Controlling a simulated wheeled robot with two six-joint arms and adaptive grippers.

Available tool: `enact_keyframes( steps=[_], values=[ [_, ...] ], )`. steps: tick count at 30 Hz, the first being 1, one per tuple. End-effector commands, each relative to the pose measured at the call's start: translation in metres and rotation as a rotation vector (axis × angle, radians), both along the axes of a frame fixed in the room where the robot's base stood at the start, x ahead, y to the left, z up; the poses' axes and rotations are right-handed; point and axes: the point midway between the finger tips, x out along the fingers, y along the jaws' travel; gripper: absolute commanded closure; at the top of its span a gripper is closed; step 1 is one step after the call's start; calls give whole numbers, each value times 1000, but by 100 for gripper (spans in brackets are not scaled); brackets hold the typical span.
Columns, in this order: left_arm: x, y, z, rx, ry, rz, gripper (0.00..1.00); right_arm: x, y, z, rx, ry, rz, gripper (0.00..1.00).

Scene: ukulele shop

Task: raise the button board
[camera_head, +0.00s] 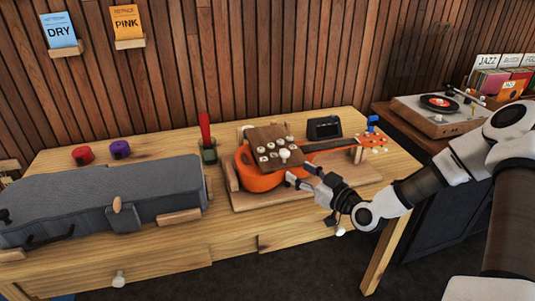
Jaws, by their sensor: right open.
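The button board (266,134) is a brown board with several round white buttons, one of them larger. It sits tilted over the orange ukulele (258,180), which lies in a wooden cradle (255,200) on the table (225,236). My right gripper (299,175) is open and empty, just in front of the ukulele body, below and to the right of the board. I cannot tell if a finger touches the ukulele. My left gripper is not in view.
A grey case (120,182) lies at the left of the table. A red-handled tool (205,130) stands in a holder left of the ukulele. A small black device (324,128) stands behind its neck. A record player (440,113) is at the right.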

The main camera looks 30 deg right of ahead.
Motion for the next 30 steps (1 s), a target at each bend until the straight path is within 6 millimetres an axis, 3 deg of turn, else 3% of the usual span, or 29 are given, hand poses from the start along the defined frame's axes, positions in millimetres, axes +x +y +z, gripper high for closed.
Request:
enact_keyframes(
  steps=[3, 8, 18, 28, 30],
  values=[
    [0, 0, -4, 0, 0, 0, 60, 5, -7, 20, 26, -53, -20, 43],
    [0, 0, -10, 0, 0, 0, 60, 18, -4, 18, 19, -49, -17, 43],
    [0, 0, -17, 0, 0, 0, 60, 72, 5, 19, 21, -46, -17, 43],
    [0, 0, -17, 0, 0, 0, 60, 80, 6, 20, 27, -47, -19, 43],
    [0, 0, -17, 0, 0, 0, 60, 80, 6, 20, 27, -47, -19, 68]
  ],
)
